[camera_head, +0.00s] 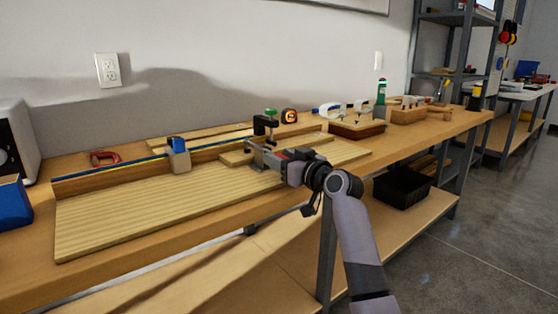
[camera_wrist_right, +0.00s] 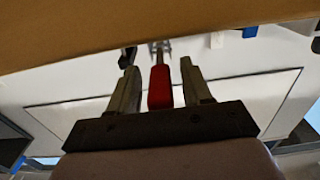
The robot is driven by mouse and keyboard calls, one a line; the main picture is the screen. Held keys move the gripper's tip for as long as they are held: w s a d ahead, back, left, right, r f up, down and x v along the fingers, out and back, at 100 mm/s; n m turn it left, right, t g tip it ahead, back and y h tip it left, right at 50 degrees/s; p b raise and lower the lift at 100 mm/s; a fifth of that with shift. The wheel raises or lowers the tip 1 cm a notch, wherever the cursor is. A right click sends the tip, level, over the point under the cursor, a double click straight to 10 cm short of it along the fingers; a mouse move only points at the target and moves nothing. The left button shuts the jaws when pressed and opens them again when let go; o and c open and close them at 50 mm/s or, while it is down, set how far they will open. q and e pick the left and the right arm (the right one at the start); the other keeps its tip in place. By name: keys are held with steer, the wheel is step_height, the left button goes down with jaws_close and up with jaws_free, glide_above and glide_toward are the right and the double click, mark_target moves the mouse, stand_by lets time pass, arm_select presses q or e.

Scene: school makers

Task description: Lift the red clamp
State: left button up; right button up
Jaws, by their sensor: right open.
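My right gripper (camera_head: 255,155) reaches in over the workbench, pointing left, beside a black clamp with a green knob (camera_head: 265,124). In the right wrist view my right gripper (camera_wrist_right: 158,64) is open, with one finger on each side of a red handle (camera_wrist_right: 160,88). A metal part extends beyond the handle. This looks like the red clamp; a gap shows between the handle and each finger. In the head view the gripper mostly hides it. My left gripper is not in view.
A red, rounded object (camera_head: 104,158) lies at the bench's back left. A wooden board with a blue-topped block (camera_head: 178,155) lies left of the gripper. A tape measure (camera_head: 289,116) and a wooden tray (camera_head: 357,131) stand behind and right. A black bin (camera_head: 402,188) sits on the lower shelf.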

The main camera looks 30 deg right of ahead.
steer(key=shift+w, duration=0.5)
